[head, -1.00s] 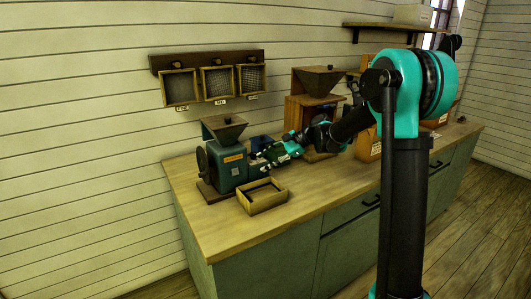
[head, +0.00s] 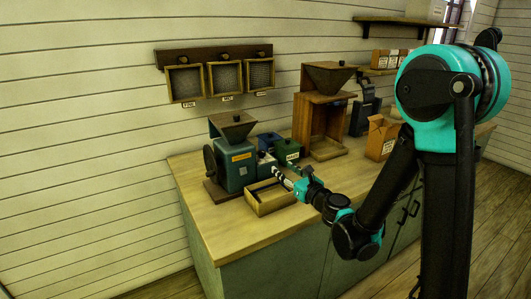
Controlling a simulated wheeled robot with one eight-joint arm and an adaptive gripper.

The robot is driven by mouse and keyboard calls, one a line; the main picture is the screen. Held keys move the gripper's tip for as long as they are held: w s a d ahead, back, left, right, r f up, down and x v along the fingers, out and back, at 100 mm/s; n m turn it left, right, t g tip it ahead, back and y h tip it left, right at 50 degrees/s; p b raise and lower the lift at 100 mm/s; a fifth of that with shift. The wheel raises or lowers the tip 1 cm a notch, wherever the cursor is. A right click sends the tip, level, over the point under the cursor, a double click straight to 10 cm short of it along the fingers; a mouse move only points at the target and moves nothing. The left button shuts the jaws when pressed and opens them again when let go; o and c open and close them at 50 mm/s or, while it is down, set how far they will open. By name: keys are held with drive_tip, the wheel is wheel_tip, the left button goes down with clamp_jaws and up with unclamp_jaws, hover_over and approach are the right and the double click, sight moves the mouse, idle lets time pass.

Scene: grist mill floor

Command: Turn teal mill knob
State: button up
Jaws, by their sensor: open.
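The teal mill (head: 234,176) stands at the left end of the counter, with a dark hopper (head: 233,124) on top, an orange label on its side and a dark wheel (head: 211,161) at its left. My gripper (head: 278,170) is open, close to the mill's right side and above the wooden tray. It points left toward the mill. The mill's knob is too small to make out, and I cannot tell whether the fingers touch it.
The open wooden tray (head: 251,205) sits in front of the mill. A blue box (head: 268,141) and a green box (head: 287,152) stand behind my gripper. A tall wooden hopper stand (head: 302,115) is farther right. Three framed sieves (head: 225,77) hang on the wall. The front counter edge is clear.

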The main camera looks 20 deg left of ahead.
sight(264, 153)
drive_tip(key=x, duration=1.6)
drive_tip(key=shift+a, duration=0.1)
clamp_jaws()
